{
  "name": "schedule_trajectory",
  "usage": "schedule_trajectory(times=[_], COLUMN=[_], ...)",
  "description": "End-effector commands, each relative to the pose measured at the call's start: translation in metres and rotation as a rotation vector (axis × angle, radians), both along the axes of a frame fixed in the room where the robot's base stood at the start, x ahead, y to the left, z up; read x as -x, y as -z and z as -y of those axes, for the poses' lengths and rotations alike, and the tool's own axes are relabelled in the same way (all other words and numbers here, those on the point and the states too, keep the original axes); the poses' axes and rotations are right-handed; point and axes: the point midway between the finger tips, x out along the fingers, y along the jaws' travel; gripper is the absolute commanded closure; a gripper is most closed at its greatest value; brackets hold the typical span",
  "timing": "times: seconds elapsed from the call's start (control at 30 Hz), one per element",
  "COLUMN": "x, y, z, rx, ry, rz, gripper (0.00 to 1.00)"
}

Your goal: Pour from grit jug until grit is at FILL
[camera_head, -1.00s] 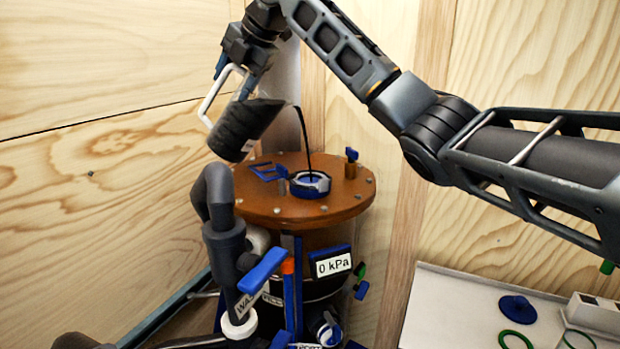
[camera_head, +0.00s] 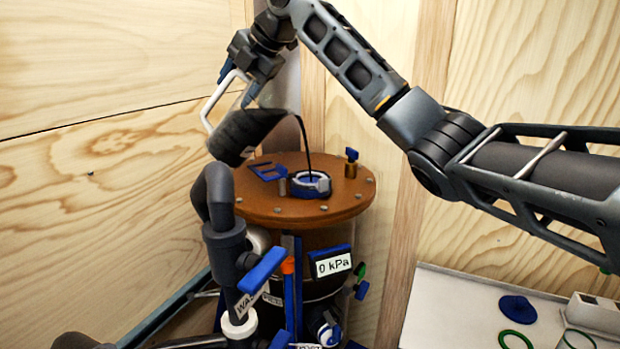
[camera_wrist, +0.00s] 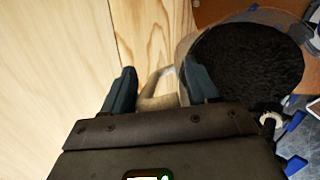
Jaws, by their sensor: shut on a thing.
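The grit jug (camera_head: 240,135) is dark with a white handle (camera_head: 222,92). It is tilted to the right above the filter vessel, and a thin dark stream (camera_head: 304,140) falls from its lip into the blue-rimmed port (camera_head: 311,184) in the brown lid (camera_head: 285,207). My gripper (camera_head: 238,86) is shut on the jug's handle. In the wrist view, the fingers (camera_wrist: 160,88) close on the handle, and dark grit (camera_wrist: 248,68) fills much of the jug's mouth. The vessel's body is partly hidden by pipes, and I cannot make out the FILL mark or grit level.
A grey pipe (camera_head: 215,200) with a blue lever (camera_head: 262,270) stands in front of the vessel at left. A white bench (camera_head: 455,300) at lower right holds green rings and a blue disc (camera_head: 517,309). Wooden walls stand close behind.

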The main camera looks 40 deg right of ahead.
Motion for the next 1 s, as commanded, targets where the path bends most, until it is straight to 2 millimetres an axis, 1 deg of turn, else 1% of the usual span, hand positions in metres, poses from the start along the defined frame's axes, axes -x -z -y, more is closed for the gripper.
schedule_trajectory(times=[1.0], x=[0.004], y=[0.012], z=[0.004], rx=[-0.047], ry=[-0.001], rz=[0.049], gripper=[1.0])
